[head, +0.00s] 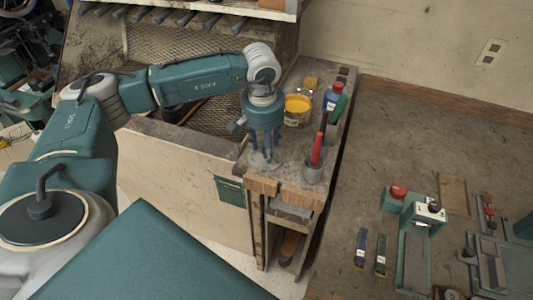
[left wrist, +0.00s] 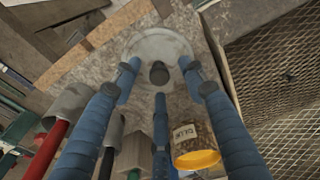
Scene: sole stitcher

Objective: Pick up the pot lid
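The pot lid is a pale grey disc (left wrist: 160,43) with a dark round knob (left wrist: 158,74), lying on the stone-like bench top. In the head view the lid (head: 257,167) is mostly covered by my left gripper (head: 263,155), which points down at it from above. In the left wrist view its three blue fingers are spread around the knob, with visible gaps between fingers and knob. The gripper is open. Whether the fingertips touch the lid's plate is hard to tell. My right gripper is not in view.
A mesh-floored bin (head: 208,117) lies left of the narrow bench. A brown worktable (head: 385,130) stands right.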

